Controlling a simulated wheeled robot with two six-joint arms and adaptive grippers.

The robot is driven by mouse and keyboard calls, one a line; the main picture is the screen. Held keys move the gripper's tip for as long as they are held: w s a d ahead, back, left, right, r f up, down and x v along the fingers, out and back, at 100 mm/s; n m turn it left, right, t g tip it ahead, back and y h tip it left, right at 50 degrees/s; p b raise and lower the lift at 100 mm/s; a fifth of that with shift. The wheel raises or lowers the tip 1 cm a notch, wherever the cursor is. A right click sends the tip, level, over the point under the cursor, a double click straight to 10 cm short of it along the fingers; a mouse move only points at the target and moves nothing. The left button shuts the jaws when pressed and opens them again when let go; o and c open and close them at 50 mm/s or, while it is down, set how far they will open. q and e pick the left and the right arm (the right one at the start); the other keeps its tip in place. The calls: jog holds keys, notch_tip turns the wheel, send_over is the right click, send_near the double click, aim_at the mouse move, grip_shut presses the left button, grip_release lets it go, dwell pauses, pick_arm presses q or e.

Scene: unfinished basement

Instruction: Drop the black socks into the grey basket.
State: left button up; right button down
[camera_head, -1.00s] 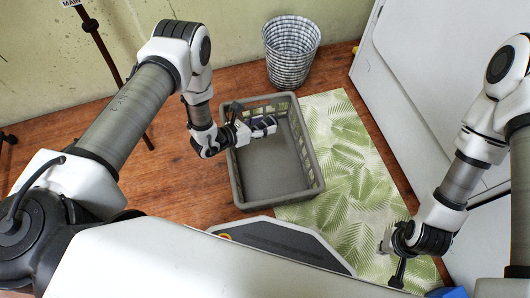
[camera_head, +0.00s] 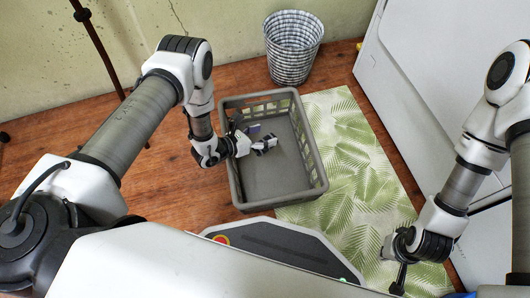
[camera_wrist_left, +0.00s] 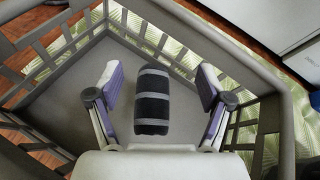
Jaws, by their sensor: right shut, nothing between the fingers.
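The grey basket (camera_head: 311,150) stands on the floor, partly on the leaf-patterned mat. My left gripper (camera_head: 260,137) is over the inside of the basket with its fingers spread open. In the left wrist view the rolled black socks (camera_wrist_left: 152,100), with grey bands, show between the open fingers, with a gap on both sides. The basket floor (camera_wrist_left: 75,98) is behind them; I cannot tell whether the socks rest on it or are in the air. The socks are not clear in the head view. My right gripper (camera_head: 398,280) is shut and empty at the lower right, over the mat.
A checked wire-like bin (camera_head: 292,55) stands behind the basket. The green leaf mat (camera_head: 350,165) lies to the right of the basket. A white appliance (camera_head: 430,80) stands along the right side. A dark pole (camera_head: 100,45) is at the back left.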

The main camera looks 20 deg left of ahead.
pick_arm(q)
jog(key=shift+a, duration=0.1)
jog(key=v, duration=1.2)
